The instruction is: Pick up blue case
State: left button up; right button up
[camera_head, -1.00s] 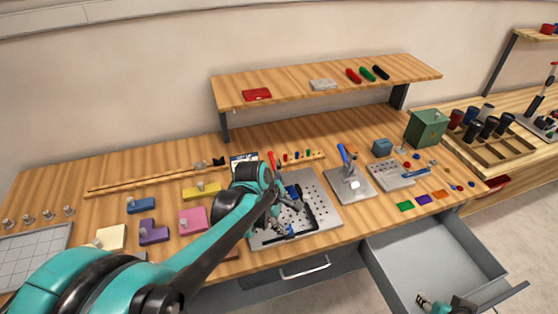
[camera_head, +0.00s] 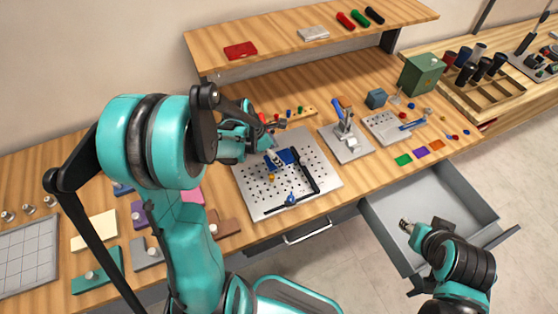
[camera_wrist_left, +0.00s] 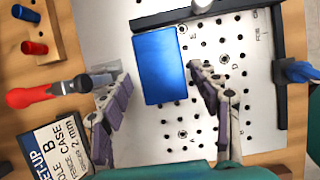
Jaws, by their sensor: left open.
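The blue case (camera_head: 285,157) lies on the perforated metal plate (camera_head: 255,203) in the head view, partly hidden by my left gripper (camera_head: 273,148). In the left wrist view the blue case (camera_wrist_left: 160,67) is a plain blue rectangle on the holed plate (camera_wrist_left: 225,40), beside a black bar. My left gripper (camera_wrist_left: 154,78) is open above it, one finger on each side, with gaps to the case. My right gripper (camera_head: 406,225) is small, over the open drawer at lower right; its fingers are too small to read.
In the left wrist view, a red-tipped tool (camera_wrist_left: 40,92) and a labelled set-up card (camera_wrist_left: 55,140) lie left of the case. A blue clamp knob (camera_wrist_left: 298,70) is at the right. A toggle clamp (camera_head: 345,138) stands right of the plate. The drawer (camera_head: 440,195) is open.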

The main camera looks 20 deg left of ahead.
pick_arm(q)
jog(key=shift+x, duration=1)
jog(key=shift+r, duration=0.1)
jog(key=c, duration=0.9)
jog(key=shift+r, duration=0.1)
